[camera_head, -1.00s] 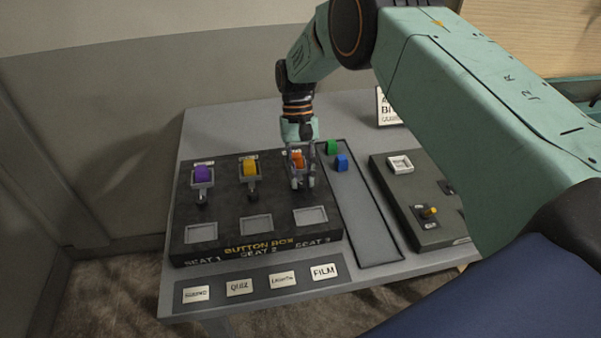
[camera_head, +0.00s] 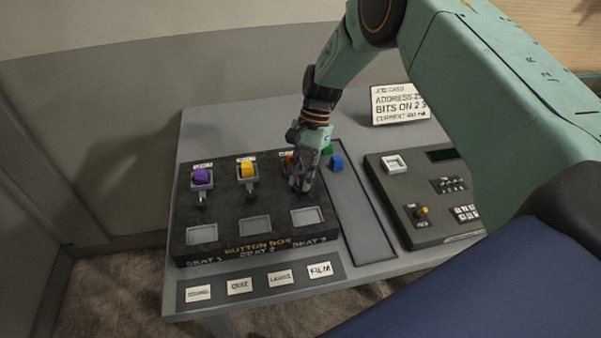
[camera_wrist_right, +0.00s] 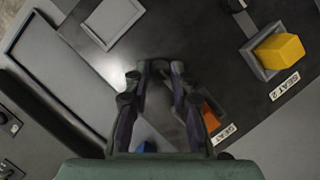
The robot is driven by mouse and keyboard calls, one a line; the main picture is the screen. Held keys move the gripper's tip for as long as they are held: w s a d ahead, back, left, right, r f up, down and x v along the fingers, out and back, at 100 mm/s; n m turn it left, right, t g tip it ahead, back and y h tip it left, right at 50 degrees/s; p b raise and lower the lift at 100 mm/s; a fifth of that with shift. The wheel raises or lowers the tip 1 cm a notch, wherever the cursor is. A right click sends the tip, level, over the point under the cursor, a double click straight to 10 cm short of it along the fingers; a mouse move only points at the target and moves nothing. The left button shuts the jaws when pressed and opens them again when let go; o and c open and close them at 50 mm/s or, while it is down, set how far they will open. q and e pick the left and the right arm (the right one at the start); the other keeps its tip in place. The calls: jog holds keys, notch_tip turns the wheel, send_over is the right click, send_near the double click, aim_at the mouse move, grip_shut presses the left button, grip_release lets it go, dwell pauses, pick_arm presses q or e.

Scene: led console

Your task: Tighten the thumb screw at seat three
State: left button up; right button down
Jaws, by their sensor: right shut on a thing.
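The black button box (camera_head: 260,217) lies on the grey table with its seats in a row. Seat one holds a purple button (camera_head: 202,176) and seat two a yellow button (camera_head: 247,170). At seat three an orange button (camera_head: 287,160) shows partly behind my right gripper (camera_head: 301,186); its orange side also shows in the wrist view (camera_wrist_right: 210,117). My right gripper (camera_wrist_right: 162,70) points down at the front of seat three's holder, shut on the thumb screw there, which its fingers hide. My left gripper is not in view.
A green block (camera_head: 327,149) and a blue block (camera_head: 336,162) lie in the tray (camera_head: 362,215) right of the box. A grey console (camera_head: 418,220) with a small lever stands further right. A card sign (camera_head: 399,104) stands behind. Labelled cards (camera_head: 280,277) lie in front.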

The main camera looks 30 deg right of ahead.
jog(key=shift+w+r, duration=0.2)
jog(key=shift+r, duration=0.05)
dwell(0.3)
jog(key=c, duration=1.5)
grip_release()
jog(key=o, duration=0.4)
jog(key=shift+s+f, duration=0.1)
jog(key=shift+s, duration=0.1)
jog(key=v, duration=1.2)
jog(key=shift+a, duration=0.1)
jog(key=shift+s, duration=0.1)
